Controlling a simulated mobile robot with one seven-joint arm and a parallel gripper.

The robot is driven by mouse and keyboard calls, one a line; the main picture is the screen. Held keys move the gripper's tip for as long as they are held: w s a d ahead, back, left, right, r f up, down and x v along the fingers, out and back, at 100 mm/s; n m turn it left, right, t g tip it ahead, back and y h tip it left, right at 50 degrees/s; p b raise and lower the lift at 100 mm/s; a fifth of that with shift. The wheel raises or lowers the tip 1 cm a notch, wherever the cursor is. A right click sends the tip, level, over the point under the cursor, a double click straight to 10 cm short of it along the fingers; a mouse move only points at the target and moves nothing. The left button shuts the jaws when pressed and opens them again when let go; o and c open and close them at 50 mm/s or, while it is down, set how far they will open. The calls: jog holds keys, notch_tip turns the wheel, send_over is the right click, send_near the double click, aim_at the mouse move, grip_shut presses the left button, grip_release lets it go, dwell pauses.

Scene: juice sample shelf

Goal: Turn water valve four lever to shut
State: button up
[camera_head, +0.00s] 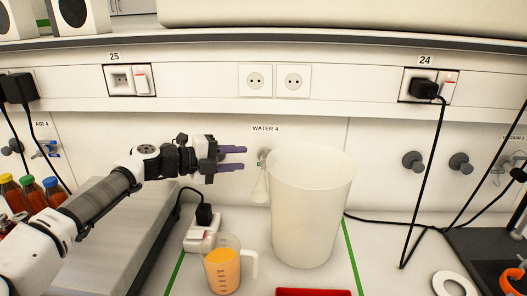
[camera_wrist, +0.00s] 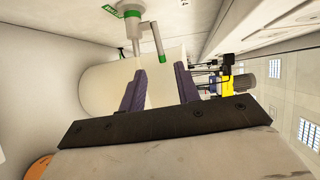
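The valve (camera_head: 263,156) sits on the wall under the "WATER 4" label (camera_head: 265,128), just behind the left rim of a tall white container. In the wrist view, the valve (camera_wrist: 133,30) is a pale fitting with green parts, and a pale lever (camera_wrist: 158,40) with a green end is beside it. My gripper (camera_head: 244,158) points right toward the valve, a short gap to its left. In the wrist view, its purple fingers (camera_wrist: 160,70) are apart with nothing held between them. The lever is ahead of the fingertips; I cannot tell its exact angle.
The tall white container (camera_head: 308,215) stands on the bench beside the valve. A measuring jug with orange liquid (camera_head: 222,270) and a white power strip (camera_head: 203,232) with a black plug are in front. A grey slab (camera_head: 110,245) lies left. A red tray (camera_head: 312,292) is at the front.

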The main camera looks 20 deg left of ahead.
aim_at(269, 156)
jog(key=p+x, duration=0.2)
jog(key=x, duration=0.6)
jog(key=shift+p, duration=0.3)
grip_shut()
